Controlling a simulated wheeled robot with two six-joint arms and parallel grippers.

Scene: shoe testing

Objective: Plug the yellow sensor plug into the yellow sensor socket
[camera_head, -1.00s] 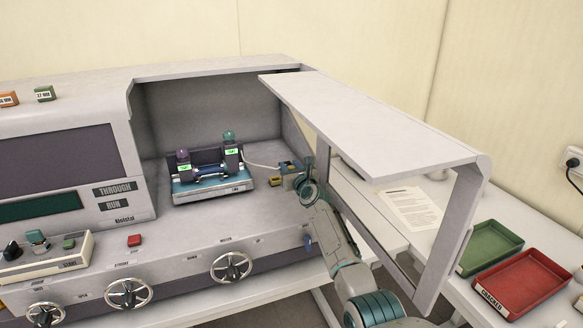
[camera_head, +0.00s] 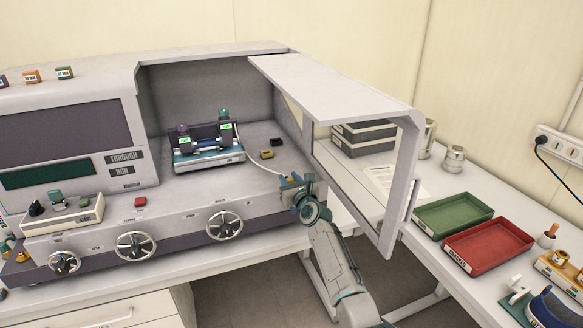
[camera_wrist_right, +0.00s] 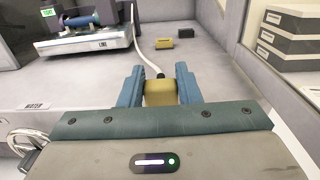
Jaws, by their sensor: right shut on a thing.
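The yellow sensor plug (camera_wrist_right: 160,92) is held between the blue fingers of my right gripper (camera_wrist_right: 160,85) in the right wrist view. A white cable runs from the plug's far end toward the test unit. In the head view my right gripper (camera_head: 292,184) is above the front right part of the machine deck, and its fingers largely hide the plug. The yellow sensor socket (camera_head: 266,155) sits on the deck beyond the gripper, apart from the plug. It also shows in the right wrist view (camera_wrist_right: 163,43). My left gripper is not in view.
A black block (camera_head: 277,142) sits just behind the yellow socket. The test unit (camera_head: 208,160) stands to its left. The raised hood (camera_head: 335,85) overhangs the right side, with its side frame beside my arm. Green (camera_head: 455,214) and red (camera_head: 487,246) trays lie farther right.

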